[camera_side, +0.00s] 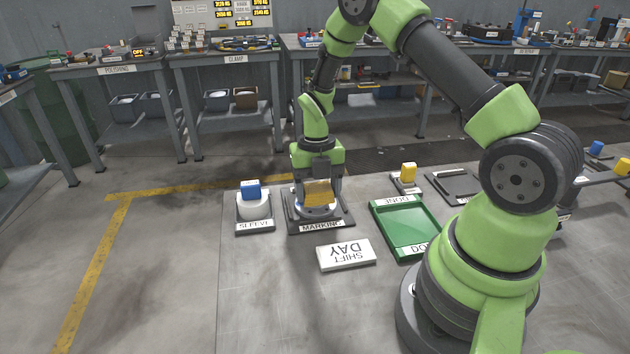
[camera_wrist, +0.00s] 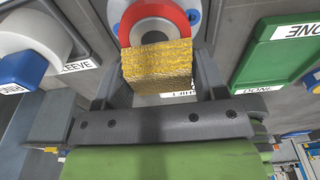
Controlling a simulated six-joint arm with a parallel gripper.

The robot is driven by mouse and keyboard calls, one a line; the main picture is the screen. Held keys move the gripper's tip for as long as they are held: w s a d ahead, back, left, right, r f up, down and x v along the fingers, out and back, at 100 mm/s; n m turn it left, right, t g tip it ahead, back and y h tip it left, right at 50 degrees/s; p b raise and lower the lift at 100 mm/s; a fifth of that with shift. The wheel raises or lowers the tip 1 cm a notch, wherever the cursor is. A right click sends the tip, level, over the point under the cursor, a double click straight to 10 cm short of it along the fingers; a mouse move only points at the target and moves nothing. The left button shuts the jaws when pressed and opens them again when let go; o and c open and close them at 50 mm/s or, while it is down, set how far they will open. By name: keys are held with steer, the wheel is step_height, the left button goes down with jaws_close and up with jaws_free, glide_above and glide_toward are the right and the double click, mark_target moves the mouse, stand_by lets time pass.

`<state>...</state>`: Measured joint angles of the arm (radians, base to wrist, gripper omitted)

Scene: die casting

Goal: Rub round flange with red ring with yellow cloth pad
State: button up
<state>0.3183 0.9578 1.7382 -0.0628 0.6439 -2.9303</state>
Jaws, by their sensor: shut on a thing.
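My gripper (camera_side: 318,183) points down over the marking plate (camera_side: 338,221) and is shut on the yellow cloth pad (camera_side: 318,193). In the wrist view the pad (camera_wrist: 157,66) covers part of the round flange with the red ring (camera_wrist: 143,14). The flange (camera_side: 315,211) lies on the marking plate; in the side view only its pale lower edge shows below the pad. The pad is at the flange, but I cannot tell whether it presses on it. The flange's middle is partly hidden by the pad.
Left of the marking plate is a white sleeve (camera_side: 254,207) with a blue block on its stand. A white SHIFT DAY block (camera_side: 345,254) lies in front. A green DONE tray (camera_side: 398,224) is to the right, with a small stand holding a yellow block (camera_side: 408,172) behind it.

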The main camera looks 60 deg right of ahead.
steer(key=shift+s+a+r, duration=0.1)
steer(key=shift+s+a, duration=0.1)
steer(key=shift+s, duration=0.05)
steer(key=shift+r, duration=4.05)
